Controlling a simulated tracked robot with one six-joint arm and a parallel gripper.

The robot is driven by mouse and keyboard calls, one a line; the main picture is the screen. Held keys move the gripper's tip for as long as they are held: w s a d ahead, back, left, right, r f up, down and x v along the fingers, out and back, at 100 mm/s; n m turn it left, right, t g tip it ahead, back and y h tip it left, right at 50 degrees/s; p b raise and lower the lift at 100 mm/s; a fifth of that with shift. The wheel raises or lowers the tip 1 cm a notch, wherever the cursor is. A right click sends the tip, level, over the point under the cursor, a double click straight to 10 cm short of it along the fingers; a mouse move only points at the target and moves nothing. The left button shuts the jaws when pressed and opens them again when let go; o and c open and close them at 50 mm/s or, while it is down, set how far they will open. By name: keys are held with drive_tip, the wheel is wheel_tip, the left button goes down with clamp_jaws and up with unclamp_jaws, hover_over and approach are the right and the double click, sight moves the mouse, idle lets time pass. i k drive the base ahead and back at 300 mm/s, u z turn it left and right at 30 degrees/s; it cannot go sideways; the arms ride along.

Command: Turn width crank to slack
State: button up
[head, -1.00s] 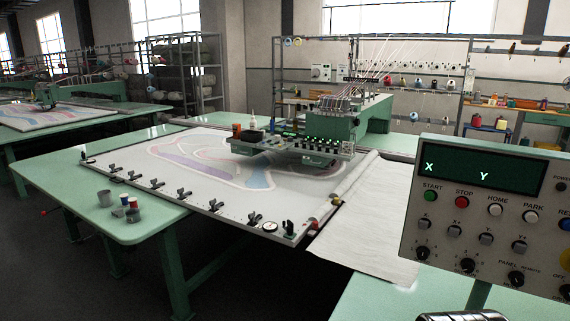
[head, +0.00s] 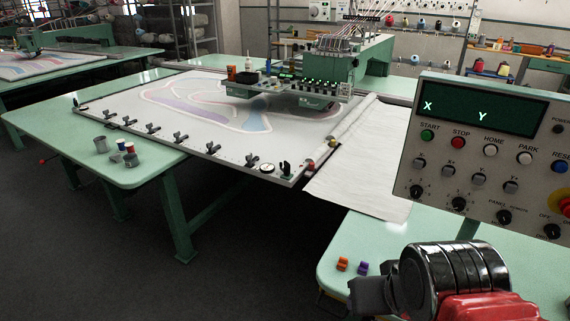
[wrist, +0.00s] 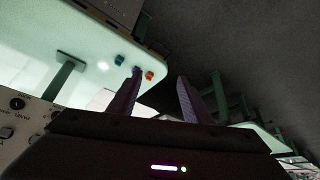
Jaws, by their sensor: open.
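My gripper (wrist: 158,73) is open and empty in the wrist view, its two dark fingers spread apart over dim floor and a pale green table edge. In the head view the stretched white cloth frame (head: 118,133) lies on the green table. A red-tipped handle (head: 42,161) sticks out at the table's left side. A black upright handle (head: 285,168) and a round dial (head: 267,168) sit at the frame's near right corner. I cannot tell which of these handles is the width crank. My gripper is far from both. Parts of my black and red arm fill the lower right.
A control panel (head: 480,190) with buttons and knobs stands at the right. An orange clip (head: 342,264) and a purple clip (head: 363,268) lie on the near green table (head: 335,240). Open dark floor (head: 90,260) lies in front.

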sight(286, 170)
drive_tip(key=u, duration=0.4)
drive_tip(key=i, duration=0.6)
drive_tip(key=u, duration=0.8)
drive_tip(key=i, duration=1.45)
drive_tip(key=z, duration=0.65)
drive_tip(key=i, duration=0.6)
drive_tip(key=z, duration=0.45)
